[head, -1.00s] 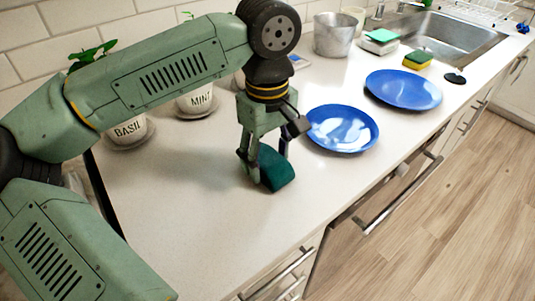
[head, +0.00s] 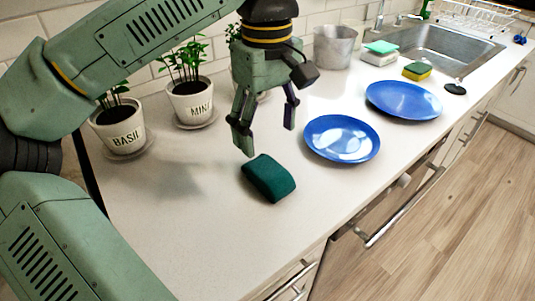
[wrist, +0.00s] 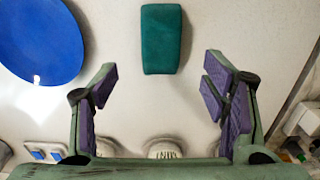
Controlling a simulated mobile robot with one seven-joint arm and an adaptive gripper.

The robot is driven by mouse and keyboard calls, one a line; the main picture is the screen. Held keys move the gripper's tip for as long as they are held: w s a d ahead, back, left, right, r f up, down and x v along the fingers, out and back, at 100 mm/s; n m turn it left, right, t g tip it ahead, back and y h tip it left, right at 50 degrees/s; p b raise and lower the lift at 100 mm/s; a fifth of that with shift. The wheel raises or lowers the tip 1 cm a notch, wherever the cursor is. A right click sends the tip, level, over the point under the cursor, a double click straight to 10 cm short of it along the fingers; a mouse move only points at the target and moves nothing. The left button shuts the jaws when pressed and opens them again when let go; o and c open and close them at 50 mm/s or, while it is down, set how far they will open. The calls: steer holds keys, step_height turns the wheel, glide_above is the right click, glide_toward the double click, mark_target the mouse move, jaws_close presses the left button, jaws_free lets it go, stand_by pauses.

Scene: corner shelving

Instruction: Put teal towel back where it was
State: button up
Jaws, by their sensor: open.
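The teal towel (head: 269,178), a folded dark teal block, lies on the white counter in front of the potted herbs and left of the nearer blue plate. In the wrist view the towel (wrist: 161,39) is at the top middle, beyond the fingertips and apart from them. My gripper (head: 267,130) is open and empty, raised above the counter over the towel's far side. In the wrist view my gripper (wrist: 160,82) shows its purple-padded fingers spread wide with nothing between them.
Two blue plates (head: 342,138) (head: 403,100) lie right of the towel. Basil (head: 122,129) and mint (head: 191,103) pots stand at the back left. A metal pot (head: 333,47), sponges (head: 417,71) and the sink (head: 440,48) are farther back. The front left counter is clear.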

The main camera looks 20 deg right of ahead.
steer(key=shift+r, duration=1.75)
